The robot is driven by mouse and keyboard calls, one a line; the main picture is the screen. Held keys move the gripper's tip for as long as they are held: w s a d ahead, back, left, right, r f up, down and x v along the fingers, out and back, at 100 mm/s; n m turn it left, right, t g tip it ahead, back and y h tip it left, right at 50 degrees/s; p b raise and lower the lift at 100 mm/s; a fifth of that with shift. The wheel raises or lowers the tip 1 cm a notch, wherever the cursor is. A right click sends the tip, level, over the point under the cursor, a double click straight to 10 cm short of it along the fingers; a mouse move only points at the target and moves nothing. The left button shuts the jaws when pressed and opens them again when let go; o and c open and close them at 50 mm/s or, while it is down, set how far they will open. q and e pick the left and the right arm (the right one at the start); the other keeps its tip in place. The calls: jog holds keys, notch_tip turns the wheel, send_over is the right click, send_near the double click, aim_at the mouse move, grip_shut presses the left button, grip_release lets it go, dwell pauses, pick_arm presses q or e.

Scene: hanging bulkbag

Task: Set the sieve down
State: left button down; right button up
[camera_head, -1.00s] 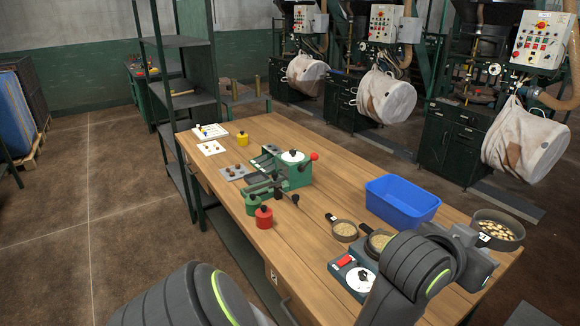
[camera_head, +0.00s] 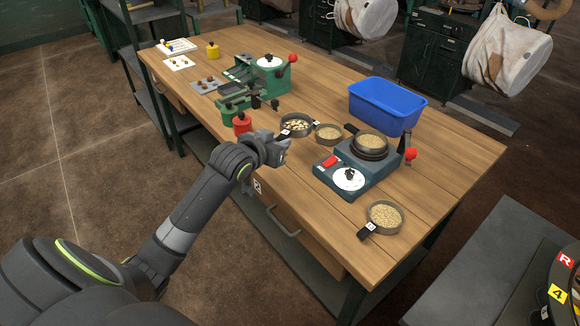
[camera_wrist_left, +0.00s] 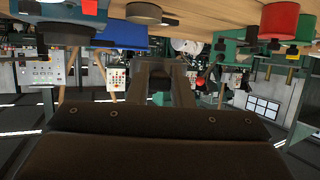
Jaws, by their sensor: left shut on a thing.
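A round dark sieve (camera_head: 297,122) holding pale, bean-like pieces is at the near side of the wooden table (camera_head: 440,150), in the head view. Its handle with a light tag points toward my left gripper (camera_head: 283,150), which is shut on it. I cannot tell whether the sieve touches the tabletop or hovers just above it. My left gripper's fingers (camera_wrist_left: 165,75) show dark in the left wrist view, where the grip on the handle is not clear. My right gripper is not in view.
A small pan of grain (camera_head: 328,132) stands just right of the sieve. A red pot (camera_head: 242,125) is left; a blue bin (camera_head: 387,105) is behind.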

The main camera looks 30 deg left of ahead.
pick_arm(q)
send_over(276, 179)
notch_tip(276, 179, down, 7)
jog(key=shift+f, duration=0.1)
jog(key=shift+f+b, duration=0.4)
jog(key=shift+f, duration=1.7)
jog(key=shift+f, duration=0.1)
jog(key=c, duration=1.3)
grip_release()
jog(key=shift+r, duration=0.2)
jog(key=v, duration=1.2)
jog(key=shift+p, duration=0.4)
jog(key=shift+f, duration=0.15)
